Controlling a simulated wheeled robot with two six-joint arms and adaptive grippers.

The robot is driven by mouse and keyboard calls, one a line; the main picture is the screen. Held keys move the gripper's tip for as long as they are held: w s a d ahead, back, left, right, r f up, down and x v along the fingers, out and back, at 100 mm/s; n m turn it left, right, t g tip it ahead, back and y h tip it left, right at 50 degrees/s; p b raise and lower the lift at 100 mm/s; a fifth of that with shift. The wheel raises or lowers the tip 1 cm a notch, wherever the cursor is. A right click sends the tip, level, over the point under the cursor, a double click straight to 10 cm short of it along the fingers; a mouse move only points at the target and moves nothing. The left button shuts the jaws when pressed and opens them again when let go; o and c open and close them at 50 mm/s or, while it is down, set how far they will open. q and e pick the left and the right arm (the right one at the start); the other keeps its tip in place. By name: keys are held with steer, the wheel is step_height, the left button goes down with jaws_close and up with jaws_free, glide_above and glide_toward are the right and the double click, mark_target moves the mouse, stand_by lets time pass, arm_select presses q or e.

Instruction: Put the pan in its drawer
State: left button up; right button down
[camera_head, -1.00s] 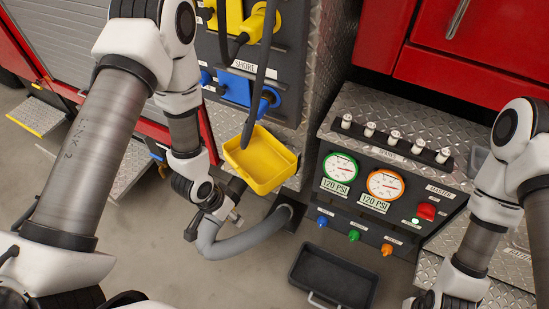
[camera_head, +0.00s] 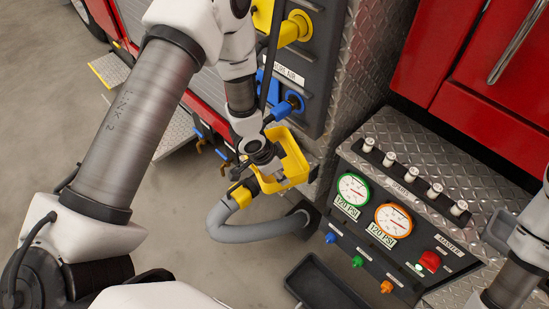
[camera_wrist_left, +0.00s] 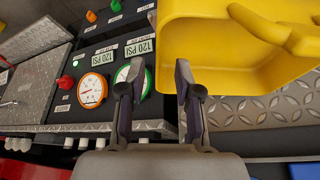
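The yellow pan (camera_head: 296,160) is by the lower corner of the dark connector panel, partly hidden by my left arm. My left gripper (camera_head: 257,170) is at the pan's near left side; its fingertips are hard to make out there. In the left wrist view my left gripper (camera_wrist_left: 158,75) has its fingers apart, with the pan's yellow wall (camera_wrist_left: 195,40) close to the right finger and reaching into the gap. I cannot tell whether they touch. A dark open drawer (camera_head: 318,285) sticks out below the gauge console. My right gripper is out of view.
A grey hose (camera_head: 255,233) with a yellow fitting (camera_head: 241,195) curves below the pan. The gauge console (camera_head: 400,215) stands to the right, with knobs along its front. My right arm is at the right edge. The floor at lower centre is free.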

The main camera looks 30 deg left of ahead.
mark_target(291, 186)
arm_select(q)
steer(key=p+x, duration=0.1)
steer(key=x, duration=0.3)
steer(key=shift+s+d, duration=0.15)
steer(key=shift+s, duration=0.05)
steer(key=shift+w+f, duration=0.3)
steer(key=shift+f, duration=0.1)
steer(key=shift+s+r, duration=0.15)
steer(key=shift+s, duration=0.05)
jaws_close()
steer(key=shift+r, duration=0.15)
